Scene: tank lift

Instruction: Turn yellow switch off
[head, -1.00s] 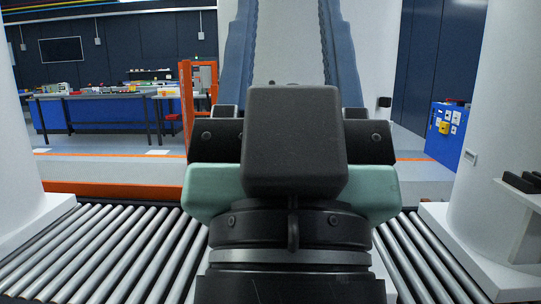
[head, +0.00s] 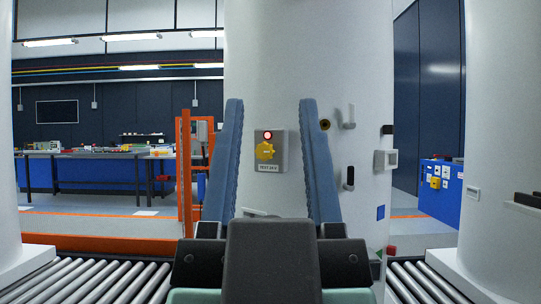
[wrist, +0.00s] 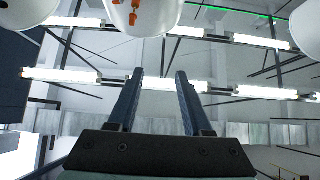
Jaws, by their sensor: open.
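The yellow switch (head: 265,151) is a round yellow knob on a grey plate fixed to the white tank (head: 290,70). A lit red lamp sits just above the knob, and a label is below it. My gripper (head: 271,110) is open, with its two blue fingers upright. In the head view the switch shows between the fingers, and nothing is between them in the wrist view. The switch is apart from the fingers, with the tank behind them. In the wrist view my gripper (wrist: 160,78) points up toward ceiling lights, and the switch cannot be made out there.
Roller conveyors (head: 95,280) run at lower left and lower right. White columns stand at both sides. A handle (head: 348,117) and small boxes stick out from the tank's right side. A blue cabinet (head: 440,190) stands at right, and a workbench (head: 85,165) at back left.

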